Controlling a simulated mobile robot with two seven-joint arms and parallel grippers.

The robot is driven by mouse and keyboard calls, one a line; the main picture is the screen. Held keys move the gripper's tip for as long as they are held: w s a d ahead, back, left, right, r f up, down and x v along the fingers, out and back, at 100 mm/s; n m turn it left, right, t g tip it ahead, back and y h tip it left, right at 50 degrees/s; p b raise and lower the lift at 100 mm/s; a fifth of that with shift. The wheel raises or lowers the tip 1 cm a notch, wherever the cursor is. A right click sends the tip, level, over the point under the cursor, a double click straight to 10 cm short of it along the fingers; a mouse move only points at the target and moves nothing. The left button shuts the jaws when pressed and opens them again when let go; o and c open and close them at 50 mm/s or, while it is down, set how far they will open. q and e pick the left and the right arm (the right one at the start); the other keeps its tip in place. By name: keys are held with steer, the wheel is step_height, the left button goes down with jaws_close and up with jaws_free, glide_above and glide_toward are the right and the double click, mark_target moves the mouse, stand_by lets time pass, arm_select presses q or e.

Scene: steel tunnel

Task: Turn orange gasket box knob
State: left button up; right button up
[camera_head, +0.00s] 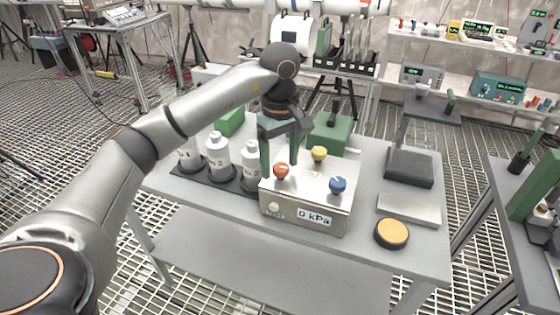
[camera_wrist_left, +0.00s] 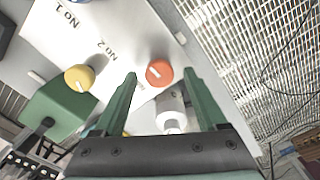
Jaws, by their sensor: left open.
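The gasket box (camera_head: 300,207) is a pale metal box on the table with a "0 kPa" front display. Its top carries an orange knob (camera_head: 281,171), a yellow knob (camera_head: 319,154) and a blue knob (camera_head: 337,185). My left gripper (camera_head: 280,168) is open, its green fingers pointing down over the orange knob. In the left wrist view the orange knob (camera_wrist_left: 159,74) shows between the two fingertips (camera_wrist_left: 160,73), with gaps on both sides. Whether the tips are level with the knob I cannot tell. The yellow knob (camera_wrist_left: 79,77) is off to the left there. My right gripper is not in view.
White labelled bottles (camera_head: 218,155) stand in a black tray just left of the box. A green block-like device (camera_head: 329,133) is behind it. A yellow-topped round disc (camera_head: 391,233) and a grey stand (camera_head: 409,167) are to the right.

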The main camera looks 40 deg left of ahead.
arm_select(q)
steer(key=shift+c, duration=0.3)
jaws_close()
stand_by(0.3)
